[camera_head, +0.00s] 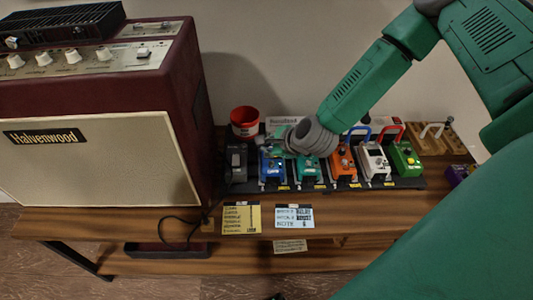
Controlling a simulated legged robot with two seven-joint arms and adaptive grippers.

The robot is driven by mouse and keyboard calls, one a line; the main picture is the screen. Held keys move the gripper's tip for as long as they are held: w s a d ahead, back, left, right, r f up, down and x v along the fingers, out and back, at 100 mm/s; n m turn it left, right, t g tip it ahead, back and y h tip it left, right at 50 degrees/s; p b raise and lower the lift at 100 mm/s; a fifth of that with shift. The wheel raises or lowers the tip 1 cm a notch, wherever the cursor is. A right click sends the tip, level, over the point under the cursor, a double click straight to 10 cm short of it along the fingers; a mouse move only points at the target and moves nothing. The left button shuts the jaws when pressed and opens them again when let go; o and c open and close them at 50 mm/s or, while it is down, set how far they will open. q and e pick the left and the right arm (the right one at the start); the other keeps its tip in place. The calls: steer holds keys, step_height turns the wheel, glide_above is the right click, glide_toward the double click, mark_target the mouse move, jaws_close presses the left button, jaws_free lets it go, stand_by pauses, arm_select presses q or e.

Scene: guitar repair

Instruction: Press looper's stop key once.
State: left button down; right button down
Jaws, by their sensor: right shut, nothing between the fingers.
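A row of effect pedals stands on a dark board (325,188) on the wooden bench. From left to right they are a black pedal (236,163), a blue pedal (270,172), a teal pedal (307,172), an orange pedal (342,163), a white pedal (374,160) and a green pedal (405,157). Their labels are too small to read, so I cannot tell which is the looper or see its stop key. My right gripper (278,142) is shut and empty over the blue and teal pedals, covering part of them. I cannot tell whether it touches either. My left gripper is out of view.
A large maroon amplifier (90,95) fills the left side. A red cup (244,122) stands behind the pedals. A yellow note (241,218) and a white note (294,217) lie at the front edge of the bench (350,222). A wooden block (426,139) stands at right.

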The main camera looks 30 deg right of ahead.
steer(key=shift+f, duration=0.1)
stand_by(0.6)
steer(key=shift+f+b, duration=0.25)
steer(key=shift+b, duration=0.1)
steer(key=shift+f+b, duration=0.4)
steer(key=shift+f, duration=0.05)
stand_by(0.4)
steer(key=shift+r, duration=0.15)
steer(key=shift+r+p, duration=0.65)
steer(key=shift+r, duration=0.1)
step_height(320, 180, up, 5)
steer(key=p, duration=0.4)
steer(key=shift+r, duration=0.1)
